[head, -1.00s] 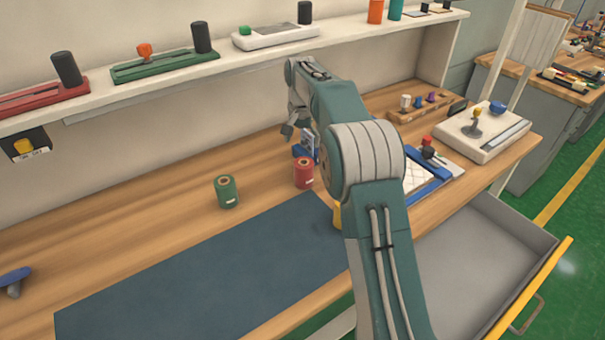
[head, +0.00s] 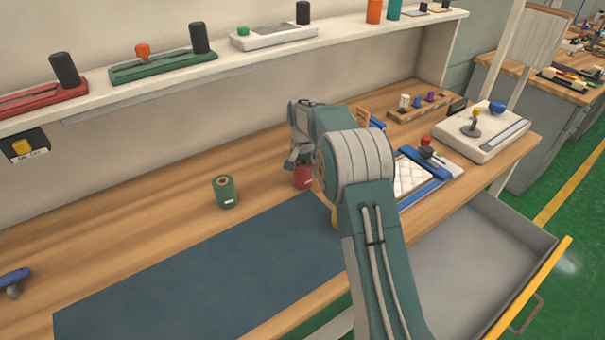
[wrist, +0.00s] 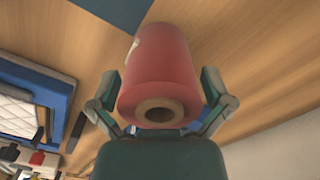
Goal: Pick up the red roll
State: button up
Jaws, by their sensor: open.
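The red roll (head: 302,177) stands upright on the wooden bench, just behind the blue mat's far right corner. In the wrist view the red roll (wrist: 160,75) fills the middle, its brown core end facing the camera. My gripper (head: 302,160) is above the roll in the head view and hides its top. In the wrist view the two fingers of my gripper (wrist: 162,85) are spread, one on each side of the roll. Whether either finger touches the roll is hard to tell.
A green roll (head: 225,191) stands to the left of the red one. A dark blue mat (head: 200,270) lies in front. A blue-edged tray (head: 425,180) and white joystick box (head: 485,135) are to the right. An open drawer (head: 470,270) juts out at front right.

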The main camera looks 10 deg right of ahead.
jog(key=c, duration=1.1)
